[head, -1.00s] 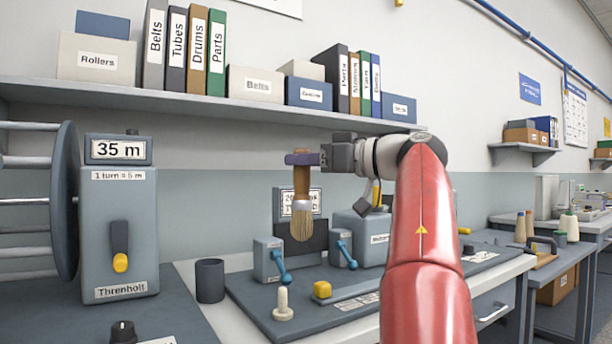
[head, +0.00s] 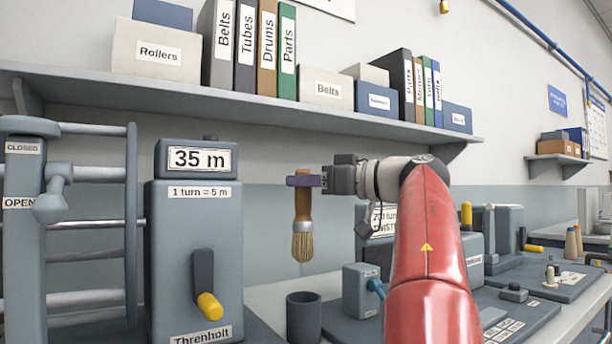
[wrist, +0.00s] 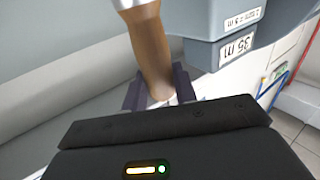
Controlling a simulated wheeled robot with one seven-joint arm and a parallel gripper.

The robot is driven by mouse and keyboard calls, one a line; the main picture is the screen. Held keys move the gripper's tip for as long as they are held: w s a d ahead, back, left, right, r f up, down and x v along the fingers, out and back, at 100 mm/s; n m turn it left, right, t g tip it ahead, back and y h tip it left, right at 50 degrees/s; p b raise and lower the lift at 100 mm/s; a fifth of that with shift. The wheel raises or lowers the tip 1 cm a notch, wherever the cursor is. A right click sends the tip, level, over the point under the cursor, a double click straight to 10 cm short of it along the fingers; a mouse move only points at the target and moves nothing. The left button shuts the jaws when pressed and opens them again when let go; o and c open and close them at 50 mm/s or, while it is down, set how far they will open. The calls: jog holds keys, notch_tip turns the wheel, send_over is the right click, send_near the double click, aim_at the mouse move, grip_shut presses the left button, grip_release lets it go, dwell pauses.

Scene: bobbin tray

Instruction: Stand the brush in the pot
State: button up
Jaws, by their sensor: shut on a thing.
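The brush (head: 303,232) has a brown wooden handle, a pale collar and tan bristles. It hangs upright with the bristles down. My gripper (head: 303,181) is shut on the upper end of its handle. In the wrist view the handle (wrist: 149,55) shows between the two fingers (wrist: 160,92), and the bristles are out of frame. The pot (head: 304,318), a dark grey open cylinder, stands on the bench below the brush in the head view. The bristle tips appear a little above its rim, apart from it. How far apart they are in depth I cannot tell.
A grey counter box (head: 195,235) with a yellow-knobbed crank stands left of the pot. A small grey block (head: 362,290) with a blue lever stands to its right. A shelf (head: 300,112) with binders and boxes runs above my arm.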

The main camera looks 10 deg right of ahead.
aim_at(312, 243)
jog(key=shift+f+b, duration=3.45)
jog(key=shift+f, duration=2.15)
jog(key=o, duration=1)
jog(key=shift+o, duration=0.2)
jog(key=v, duration=0.7)
jog(key=shift+s+d+p, duration=0.25)
jog(key=shift+p, duration=0.05)
